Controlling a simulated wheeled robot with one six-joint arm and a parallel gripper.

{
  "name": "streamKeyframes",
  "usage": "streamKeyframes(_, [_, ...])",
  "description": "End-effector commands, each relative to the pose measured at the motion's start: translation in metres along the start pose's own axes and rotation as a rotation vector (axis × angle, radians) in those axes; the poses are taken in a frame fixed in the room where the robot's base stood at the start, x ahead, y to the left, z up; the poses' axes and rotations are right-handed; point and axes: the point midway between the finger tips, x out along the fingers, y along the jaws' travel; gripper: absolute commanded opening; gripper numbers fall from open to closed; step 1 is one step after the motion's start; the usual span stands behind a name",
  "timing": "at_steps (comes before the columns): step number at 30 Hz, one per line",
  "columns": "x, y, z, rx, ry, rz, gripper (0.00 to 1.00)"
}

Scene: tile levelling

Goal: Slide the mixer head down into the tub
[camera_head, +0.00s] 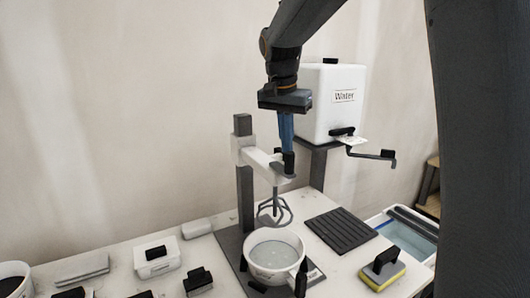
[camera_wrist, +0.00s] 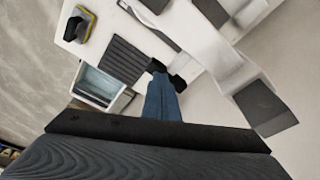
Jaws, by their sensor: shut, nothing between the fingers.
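The mixer head (camera_head: 262,160) is a white arm on a dark upright column (camera_head: 244,190), with a grey wire whisk (camera_head: 275,208) hanging from its outer end. The whisk hangs over the white tub (camera_head: 274,275), its lower end above or near the rim. The tub holds a pale, watery content. My gripper (camera_head: 287,146) points down with its blue fingers shut, at the black handle (camera_head: 288,164) on the head's outer end. The fingertips look very close to the handle; I cannot tell whether they touch. The wrist view shows the fingers (camera_wrist: 162,98) beside the white head (camera_wrist: 218,48).
A white water tank (camera_head: 335,105) with a dark lever (camera_head: 372,153) stands right of my gripper. A ribbed dark mat (camera_head: 340,229), a yellow-edged sponge float (camera_head: 382,270) and a water basin (camera_head: 408,238) lie to the right. Small tools and boxes (camera_head: 156,258) lie to the left.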

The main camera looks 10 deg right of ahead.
Motion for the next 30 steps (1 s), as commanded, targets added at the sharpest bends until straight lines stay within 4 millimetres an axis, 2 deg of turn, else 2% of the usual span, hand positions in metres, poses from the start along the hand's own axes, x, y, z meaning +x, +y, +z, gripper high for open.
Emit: streamKeyframes(30, [0.065,0.000,0.013,0.000,-0.002,0.002,0.00])
